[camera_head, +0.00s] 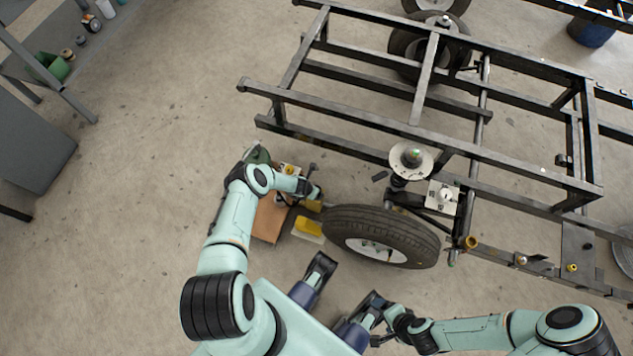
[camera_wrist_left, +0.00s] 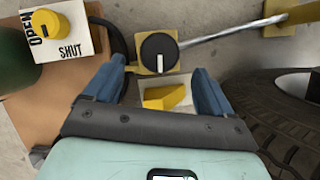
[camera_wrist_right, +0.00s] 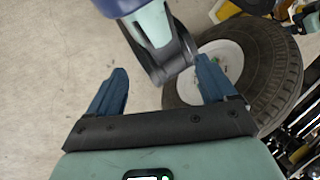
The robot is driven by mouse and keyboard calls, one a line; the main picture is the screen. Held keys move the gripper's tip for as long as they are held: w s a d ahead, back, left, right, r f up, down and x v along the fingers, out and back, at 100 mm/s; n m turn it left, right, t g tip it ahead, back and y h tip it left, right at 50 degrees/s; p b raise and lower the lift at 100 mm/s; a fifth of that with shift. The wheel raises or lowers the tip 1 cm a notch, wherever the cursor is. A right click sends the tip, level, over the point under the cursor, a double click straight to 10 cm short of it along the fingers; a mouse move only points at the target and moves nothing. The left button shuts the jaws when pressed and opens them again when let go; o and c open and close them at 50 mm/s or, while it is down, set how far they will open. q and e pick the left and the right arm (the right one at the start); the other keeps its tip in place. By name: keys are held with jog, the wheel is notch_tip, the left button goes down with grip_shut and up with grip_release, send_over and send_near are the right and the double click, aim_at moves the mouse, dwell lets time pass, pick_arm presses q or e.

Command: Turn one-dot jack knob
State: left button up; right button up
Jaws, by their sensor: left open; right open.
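A round black knob (camera_wrist_left: 159,53) with a white pointer line sits on a yellow plate in the left wrist view. A metal rod runs from beside it to the upper right. I cannot make out any dots on it. My left gripper (camera_wrist_left: 161,75) is open, its blue fingertips on either side of the knob and a little short of it in the picture; contact is not visible. A yellow knob (camera_wrist_left: 47,23) on a white plate marked OPEN and SHUT is at the upper left. My right gripper (camera_wrist_right: 161,70) is open and empty, low in the head view (camera_head: 382,325).
A yellow block (camera_head: 308,228) lies near the brown board (camera_head: 268,222).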

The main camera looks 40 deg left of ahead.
pick_arm(q)
jog(key=b+x, duration=0.5)
jog(key=x, duration=0.1)
jog(key=shift+w+f+b, duration=0.25)
jog(key=shift+w+b, duration=0.05)
jog(key=shift+b, duration=0.15)
pick_arm(e)
jog(key=w+d+f+t+h, duration=0.1)
jog(key=w+d+f+t, duration=0.1)
jog(key=w+d+f, duration=0.2)
jog(key=w+f, duration=0.3)
jog(key=w, duration=0.1)
jog(key=shift+d+f+m+t, duration=0.3)
jog(key=shift+d+f+m, duration=0.1)
pick_arm(q)
jog(key=c, duration=1)
pick_arm(e)
jog(key=shift+w, duration=0.1)
